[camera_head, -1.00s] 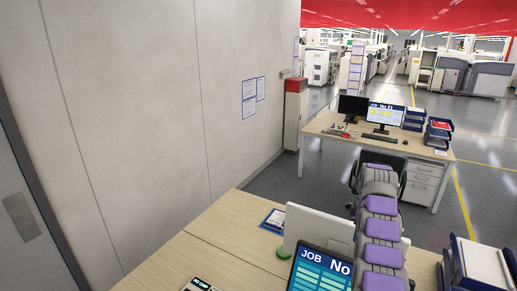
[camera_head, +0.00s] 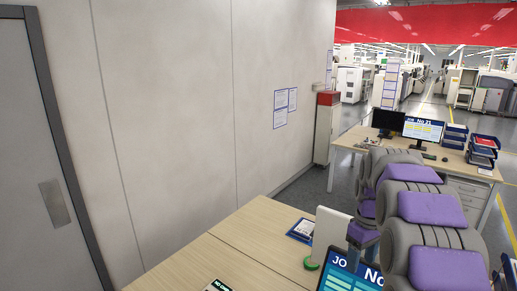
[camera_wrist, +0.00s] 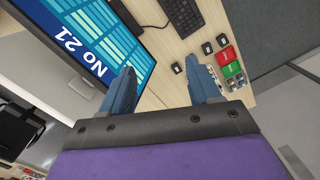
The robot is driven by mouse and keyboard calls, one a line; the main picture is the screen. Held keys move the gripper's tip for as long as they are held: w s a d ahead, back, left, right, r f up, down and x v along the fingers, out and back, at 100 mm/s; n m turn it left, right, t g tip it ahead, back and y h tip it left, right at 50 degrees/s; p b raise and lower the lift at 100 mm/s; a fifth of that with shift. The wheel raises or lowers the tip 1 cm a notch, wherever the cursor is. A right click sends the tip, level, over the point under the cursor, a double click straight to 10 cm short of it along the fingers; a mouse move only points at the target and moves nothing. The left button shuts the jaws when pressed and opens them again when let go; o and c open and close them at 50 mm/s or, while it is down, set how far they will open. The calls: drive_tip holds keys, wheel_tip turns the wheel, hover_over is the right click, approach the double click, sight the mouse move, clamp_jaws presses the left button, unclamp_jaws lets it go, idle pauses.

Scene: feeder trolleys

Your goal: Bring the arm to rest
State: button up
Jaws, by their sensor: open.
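My gripper (camera_wrist: 165,90) shows in the wrist view as two blue fingers held well apart, with nothing between them. It hangs above a wooden desk, between a monitor reading "No 21" (camera_wrist: 95,45) and small items on the desk top. In the head view my grey and purple arm rises at the lower right and bends back on itself; I cannot make out the gripper's fingertips there.
A near desk (camera_head: 215,250) holds a JOB screen (camera_head: 350,275). A far desk (camera_head: 350,137) carries a monitor (camera_head: 423,130) and trays (camera_head: 482,150). The wrist view shows a keyboard (camera_wrist: 183,15) and green box (camera_wrist: 232,70). A wall (camera_head: 180,120) and door (camera_head: 35,130) stand left.

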drive_tip(key=s+a+f+m+b, duration=0.2)
drive_tip(key=s+a+f+b, duration=0.1)
drive_tip(key=s, duration=0.9)
drive_tip(key=s+a+f+m+b, duration=0.1)
drive_tip(key=s+a+f+b, duration=0.3)
drive_tip(key=s+f, duration=0.4)
drive_tip(key=s+a+f+m+g+b, duration=0.1)
drive_tip(key=s+a+f+b, duration=0.3)
drive_tip(key=s, duration=1.3)
drive_tip(key=shift+a+f+m, duration=0.75)
drive_tip(key=shift+a+m, duration=0.05)
drive_tip(key=shift+a, duration=0.1)
